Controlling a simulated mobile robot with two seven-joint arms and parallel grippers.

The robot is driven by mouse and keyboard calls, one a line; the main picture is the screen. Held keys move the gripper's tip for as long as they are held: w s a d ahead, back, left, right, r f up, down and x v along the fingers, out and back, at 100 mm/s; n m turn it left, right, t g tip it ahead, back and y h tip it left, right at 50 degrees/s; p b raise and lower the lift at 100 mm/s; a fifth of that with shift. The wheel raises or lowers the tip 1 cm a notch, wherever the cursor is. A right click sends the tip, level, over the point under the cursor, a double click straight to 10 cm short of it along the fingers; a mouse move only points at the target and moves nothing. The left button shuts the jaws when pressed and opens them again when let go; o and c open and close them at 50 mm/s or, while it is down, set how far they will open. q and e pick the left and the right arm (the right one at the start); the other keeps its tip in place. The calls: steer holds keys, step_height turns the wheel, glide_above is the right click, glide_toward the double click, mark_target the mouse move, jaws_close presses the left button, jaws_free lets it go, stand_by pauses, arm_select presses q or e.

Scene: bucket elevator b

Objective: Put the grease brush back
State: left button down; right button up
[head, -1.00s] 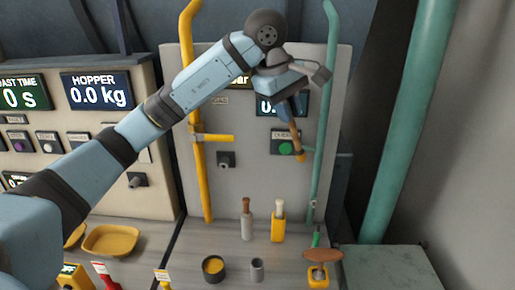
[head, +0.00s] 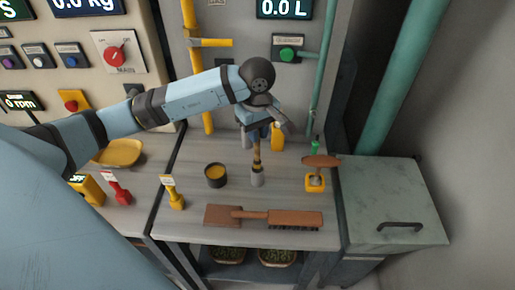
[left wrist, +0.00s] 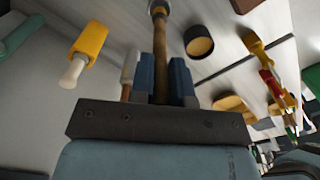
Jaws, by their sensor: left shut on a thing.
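My left gripper (head: 257,133) is shut on the grease brush (head: 257,156) by its wooden handle. The brush points down, and its lower end meets the mouth of a small grey cup (head: 257,180). In the left wrist view the brush handle (left wrist: 161,45) runs from between the blue fingers (left wrist: 163,80) to the cup's round rim at the top edge. How deep the end sits in the cup cannot be told, and the bristles are hidden. A dark pot with yellow grease (head: 215,175) stands left of the cup. My right gripper is not in view.
A yellow-bodied tool (left wrist: 88,42) stands near the gripper. Yellow and teal pipes rise behind.

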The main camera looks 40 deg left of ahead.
mark_target(258, 160)
arm_select(q)
step_height(258, 160, down, 8)
steer(key=shift+r+p, duration=0.2)
steer(key=shift+p, duration=0.3)
steer(key=shift+f, duration=0.1)
steer(key=c, duration=1.1)
jaws_free()
steer(key=shift+r, duration=0.2)
steer(key=shift+w+r, duration=0.1)
steer(key=shift+r, duration=0.25)
step_height(258, 160, up, 11)
steer(key=b, duration=0.2)
steer(key=shift+r+b, duration=0.1)
steer(key=shift+b, duration=0.2)
